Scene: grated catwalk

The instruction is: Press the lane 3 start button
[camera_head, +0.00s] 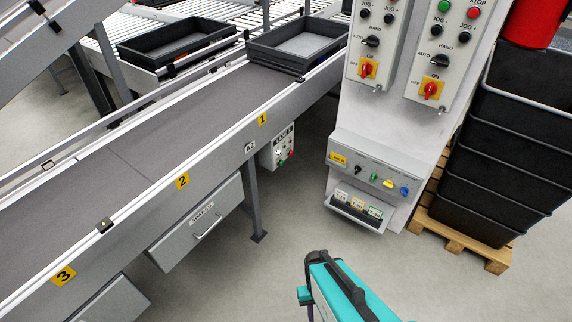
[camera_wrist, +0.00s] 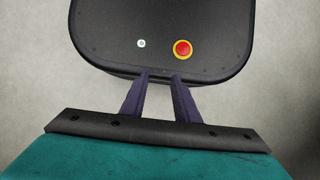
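Two grey control boxes hang on a pale pillar, cut off by the top edge in the head view. The right box (camera_head: 452,60) shows a green button (camera_head: 444,5), a red button (camera_head: 473,12), black jog buttons, a selector and a red rotary switch. The left box (camera_head: 381,45) shows jog buttons, a selector and a red switch. No lane number is readable on either box, so I cannot tell which is lane 3. My gripper (camera_wrist: 161,74) is open and empty in the wrist view, fingers apart, pointing at my own dark base. My teal arm is low in the head view, apart from the boxes.
A conveyor (camera_head: 130,160) marked 1, 2 and 3 runs along the left. A small button box (camera_head: 283,150) hangs beneath it. A lower panel (camera_head: 375,168) with coloured knobs juts from the pillar. Black crates (camera_head: 507,150) stand on a pallet (camera_head: 460,240) at right. Floor between is clear.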

